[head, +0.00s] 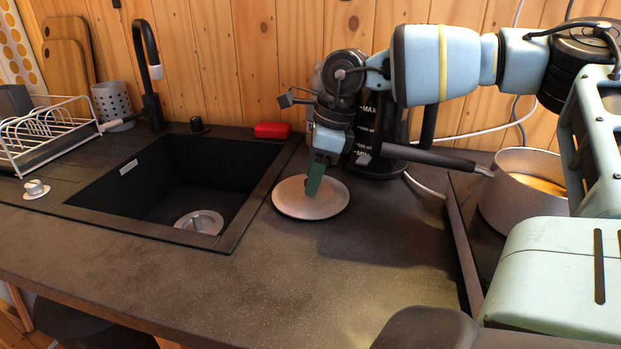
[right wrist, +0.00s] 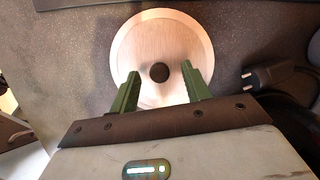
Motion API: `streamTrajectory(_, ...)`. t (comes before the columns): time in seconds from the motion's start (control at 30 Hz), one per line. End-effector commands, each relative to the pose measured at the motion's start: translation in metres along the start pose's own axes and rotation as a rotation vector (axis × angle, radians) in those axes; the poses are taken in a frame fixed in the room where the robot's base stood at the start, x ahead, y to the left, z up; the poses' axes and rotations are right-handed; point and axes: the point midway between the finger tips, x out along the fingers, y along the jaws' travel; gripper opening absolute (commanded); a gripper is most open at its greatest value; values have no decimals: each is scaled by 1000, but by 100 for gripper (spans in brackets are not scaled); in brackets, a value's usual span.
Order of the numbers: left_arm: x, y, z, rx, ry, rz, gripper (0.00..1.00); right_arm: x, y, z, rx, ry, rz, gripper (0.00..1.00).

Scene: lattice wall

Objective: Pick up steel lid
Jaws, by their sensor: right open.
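The steel lid (head: 300,205) is a round, light disc lying flat on the dark counter, just right of the sink. In the right wrist view the lid (right wrist: 150,40) shows its dark round knob (right wrist: 159,72) at the middle. My right gripper (head: 313,190) points down over the lid, and its fingers cover the knob in the head view. In the right wrist view the green fingers of my right gripper (right wrist: 160,80) are apart, one on each side of the knob, with gaps between. My left gripper is not in view.
The black sink (head: 180,185) is left of the lid. A black kettle (head: 375,140) stands behind my right gripper. A pot (head: 520,190) with a long handle sits on the hob at right. A red box (head: 272,130) lies behind the sink. The counter's front is clear.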

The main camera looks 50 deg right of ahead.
Motion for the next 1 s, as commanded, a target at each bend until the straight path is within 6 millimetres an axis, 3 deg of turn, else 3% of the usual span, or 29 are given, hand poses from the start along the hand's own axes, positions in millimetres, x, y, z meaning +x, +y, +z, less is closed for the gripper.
streamTrajectory(0.33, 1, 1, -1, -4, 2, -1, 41, 7, 0, 0, -1, -1, -1, 46)
streamTrajectory(0.7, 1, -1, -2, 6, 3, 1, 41, 7, 0, 0, -1, -1, -1, 0)
streamTrajectory(1.0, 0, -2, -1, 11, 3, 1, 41, 5, 0, 1, -1, -2, -2, 0)
